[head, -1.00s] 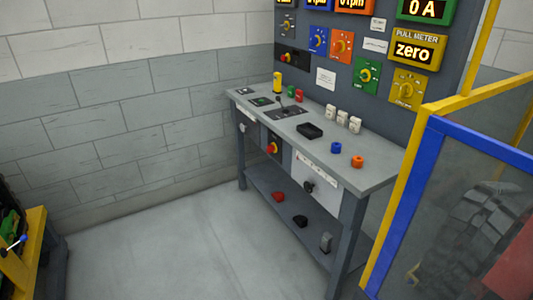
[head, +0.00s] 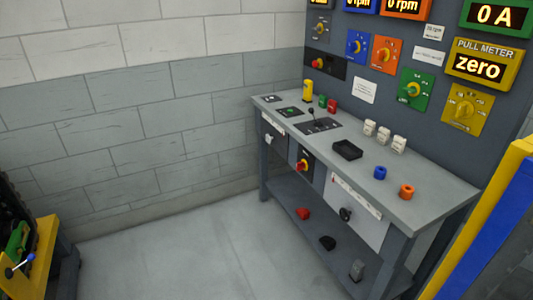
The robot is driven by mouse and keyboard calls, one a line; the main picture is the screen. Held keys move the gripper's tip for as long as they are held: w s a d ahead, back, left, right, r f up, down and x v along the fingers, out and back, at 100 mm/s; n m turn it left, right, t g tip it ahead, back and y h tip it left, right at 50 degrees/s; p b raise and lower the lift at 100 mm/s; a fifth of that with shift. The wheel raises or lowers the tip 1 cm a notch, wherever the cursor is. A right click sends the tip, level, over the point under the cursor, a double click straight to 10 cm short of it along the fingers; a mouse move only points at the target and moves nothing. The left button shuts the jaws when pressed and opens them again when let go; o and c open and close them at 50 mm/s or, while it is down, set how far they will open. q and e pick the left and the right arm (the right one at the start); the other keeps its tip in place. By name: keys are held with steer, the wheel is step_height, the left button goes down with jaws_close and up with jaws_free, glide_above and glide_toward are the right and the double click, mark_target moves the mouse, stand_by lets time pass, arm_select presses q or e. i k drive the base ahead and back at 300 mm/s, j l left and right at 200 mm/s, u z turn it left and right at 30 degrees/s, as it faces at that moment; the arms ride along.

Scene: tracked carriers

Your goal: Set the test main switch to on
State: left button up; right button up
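A grey test bench (head: 425,211) stands against a dark control panel (head: 340,92) on the right. A red rotary switch on a yellow plate (head: 302,165) is on the bench's front, below the top. Another red knob with yellow (head: 318,63) is on a black plate on the panel. I cannot tell from the labels which of these is the test main switch, nor read its position. Neither of my grippers is in view.
Coloured dials and meters, including a yellow one reading zero (head: 481,67), fill the panel. A black tray (head: 347,150) lies on the bench top. A yellow and blue frame (head: 480,225) stands at right. The floor (head: 195,255) before the bench is clear.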

mark_target(300, 165)
steer(key=i+j+u, duration=0.15)
steer(key=i, duration=0.65)
steer(key=i+j+u, duration=0.2)
steer(key=i, duration=0.65)
steer(key=i+z, duration=0.45)
steer(key=i+j+z, duration=0.2)
steer(key=z, duration=0.3)
steer(key=i+j+z, duration=0.3)
steer(key=z, duration=0.15)
